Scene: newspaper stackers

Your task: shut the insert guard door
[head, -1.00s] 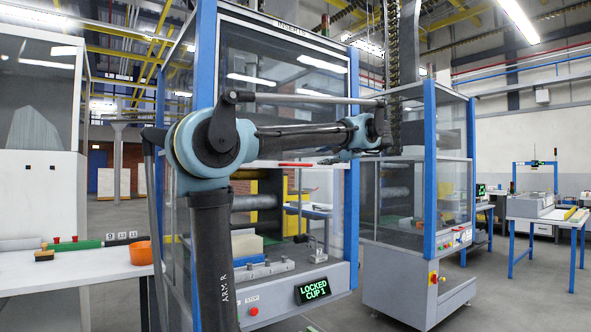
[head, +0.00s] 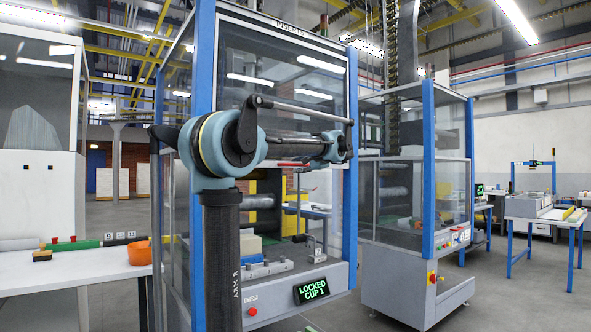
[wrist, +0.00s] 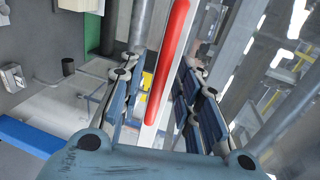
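The insert guard door (head: 285,68) is a clear, framed panel in the upper front of the blue-posted insert machine. It is raised, and the bay below it is open. A red handle bar (head: 292,164) runs along its lower edge, partly behind my arm. In the wrist view, the red bar (wrist: 168,58) lies lengthwise between the fingers of my gripper (wrist: 163,85). The fingers are spread, with visible space on both sides of the bar; contact is not clear. In the head view, my gripper is largely hidden by my arm.
A lit display (head: 312,290) reads "LOCKED CUP 1". A grey block fixture (head: 270,268) sits in the open bay. A white table with an orange bowl (head: 139,253) stands left, a second blue-posted machine (head: 405,230) right. Floor shows between the machines.

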